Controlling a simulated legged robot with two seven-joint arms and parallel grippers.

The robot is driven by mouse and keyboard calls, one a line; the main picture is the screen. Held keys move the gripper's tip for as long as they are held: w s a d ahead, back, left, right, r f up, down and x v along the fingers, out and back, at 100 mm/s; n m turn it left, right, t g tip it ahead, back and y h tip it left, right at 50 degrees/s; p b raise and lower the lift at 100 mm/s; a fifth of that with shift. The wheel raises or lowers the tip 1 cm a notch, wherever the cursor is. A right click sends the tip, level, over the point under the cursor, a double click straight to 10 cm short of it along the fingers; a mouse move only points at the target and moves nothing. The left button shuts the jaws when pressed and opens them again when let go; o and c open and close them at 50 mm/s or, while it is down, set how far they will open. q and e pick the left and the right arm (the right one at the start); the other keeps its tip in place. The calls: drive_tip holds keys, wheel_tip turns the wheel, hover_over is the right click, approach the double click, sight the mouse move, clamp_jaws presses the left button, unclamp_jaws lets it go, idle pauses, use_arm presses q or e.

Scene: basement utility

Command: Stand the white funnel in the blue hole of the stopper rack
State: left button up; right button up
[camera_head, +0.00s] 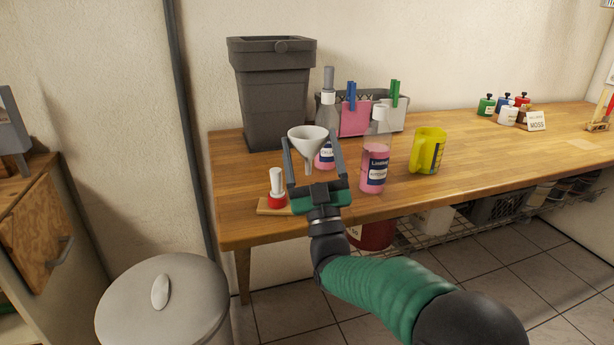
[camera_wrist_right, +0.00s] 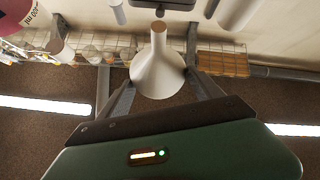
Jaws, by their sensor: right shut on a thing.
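The white funnel (camera_head: 308,142) is between the fingers of my right gripper (camera_head: 311,146), which is shut on it. Its wide mouth faces up and its spout points down, above the front left of the wooden table. In the right wrist view the funnel (camera_wrist_right: 158,75) sits between both fingers. The wooden stopper rack (camera_head: 266,210) lies at the table's front left edge, left of and below the funnel. A red ring with an upright white piece (camera_head: 277,184) shows on it. The rack's right part is hidden behind my gripper, and no blue hole shows. My left gripper is not in view.
A pink-filled bottle (camera_head: 375,168) and a yellow jug (camera_head: 427,151) stand right of my gripper. A dark bin (camera_head: 272,95) stands at back left. The table's middle right is clear.

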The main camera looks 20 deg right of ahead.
drive_tip(key=shift+s+d+r, duration=0.1)
drive_tip(key=shift+s+r, duration=0.05)
drive_tip(key=shift+r, duration=0.05)
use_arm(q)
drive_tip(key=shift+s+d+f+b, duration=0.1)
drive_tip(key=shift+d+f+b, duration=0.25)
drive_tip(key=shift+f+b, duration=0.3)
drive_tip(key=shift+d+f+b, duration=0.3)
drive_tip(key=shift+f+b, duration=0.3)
use_arm(e)
drive_tip(key=shift+h, duration=0.3)
drive_tip(key=f, duration=0.1)
drive_tip(key=d+f, duration=0.1)
drive_tip(key=f, duration=0.3)
drive_tip(key=shift+s+d, duration=0.2)
drive_tip(key=shift+d, duration=0.15)
use_arm(q)
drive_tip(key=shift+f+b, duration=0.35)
drive_tip(key=shift+b, duration=0.05)
use_arm(e)
drive_tip(key=shift+d, duration=0.1)
